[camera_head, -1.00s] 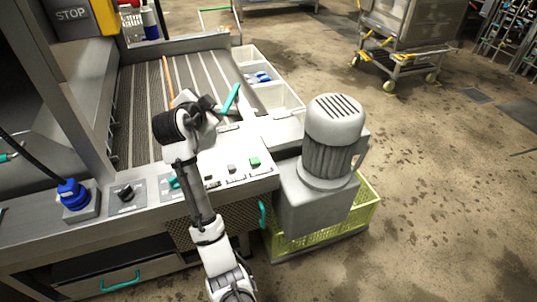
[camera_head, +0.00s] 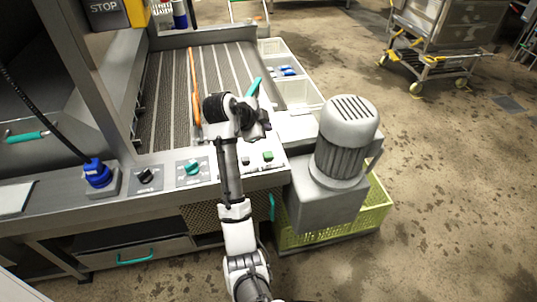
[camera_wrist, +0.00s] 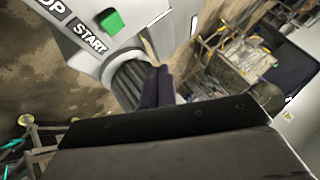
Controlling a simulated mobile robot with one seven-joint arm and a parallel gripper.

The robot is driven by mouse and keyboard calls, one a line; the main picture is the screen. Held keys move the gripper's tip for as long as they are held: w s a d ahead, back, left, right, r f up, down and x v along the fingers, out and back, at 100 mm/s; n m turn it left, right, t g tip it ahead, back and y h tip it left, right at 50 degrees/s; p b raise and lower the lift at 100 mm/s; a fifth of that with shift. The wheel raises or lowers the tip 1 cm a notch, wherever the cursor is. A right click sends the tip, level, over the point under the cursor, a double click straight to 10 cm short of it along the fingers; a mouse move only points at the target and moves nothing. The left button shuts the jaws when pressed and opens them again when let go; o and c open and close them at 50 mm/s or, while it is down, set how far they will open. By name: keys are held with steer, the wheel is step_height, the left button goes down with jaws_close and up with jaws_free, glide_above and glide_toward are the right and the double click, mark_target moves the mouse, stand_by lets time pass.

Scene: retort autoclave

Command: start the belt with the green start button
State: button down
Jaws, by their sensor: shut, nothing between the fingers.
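The green start button (camera_head: 268,156) sits at the right end of the control panel on the front of the belt. In the wrist view the green button (camera_wrist: 111,21) shows at the top, beside the label START. My gripper (camera_head: 263,122) is above the panel, beyond the button in the head view, and is shut and empty. In the wrist view its dark fingers (camera_wrist: 158,86) are apart from the button, below and right of it. The ribbed belt (camera_head: 205,85) lies behind the panel with an orange strip along it.
A dark button (camera_head: 246,160) is left of the green one. A teal knob (camera_head: 192,168) and a black knob (camera_head: 146,176) are further left. A grey motor (camera_head: 345,140) stands close on the right, over a yellow crate (camera_head: 360,215). White bins (camera_head: 298,92) line the belt's right side.

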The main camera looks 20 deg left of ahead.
mark_target(266, 156)
steer(key=shift+f+b, duration=2.7)
steer(key=shift+f, duration=1.5)
steer(key=shift+f, duration=0.1)
steer(key=shift+f, duration=0.35)
